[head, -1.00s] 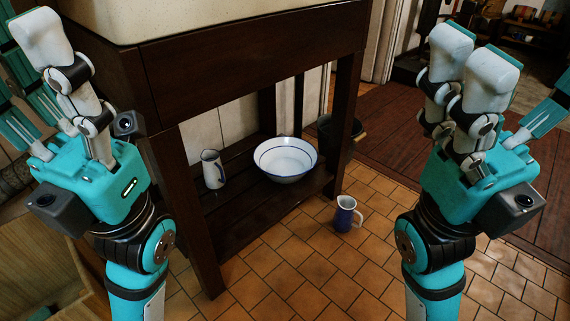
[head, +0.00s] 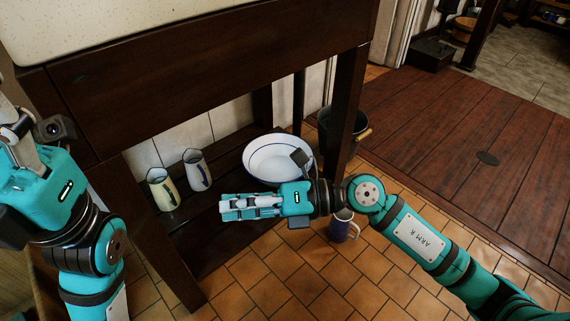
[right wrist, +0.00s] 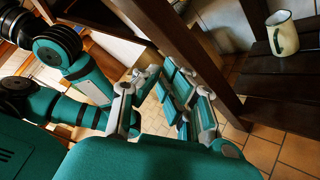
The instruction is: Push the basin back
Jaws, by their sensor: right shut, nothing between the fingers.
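The white basin (head: 268,160) with a blue rim sits upright on the low dark wooden shelf (head: 228,150), at the shelf's right end near the table leg. My right gripper (head: 226,207) is shut and empty. It points left across the front of the shelf, and the wrist behind it hides a little of the basin's front right. Whether it touches the basin cannot be told. The right wrist view shows its fingers (right wrist: 158,88); the basin is not seen there. My left gripper (head: 12,125) is at the left edge, partly cut off, away from the basin.
Two jugs (head: 162,189) (head: 197,170) stand on the shelf left of the basin; one jug (right wrist: 283,35) shows in the wrist view. A table leg (head: 349,105) and dark bucket (head: 352,128) are at right.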

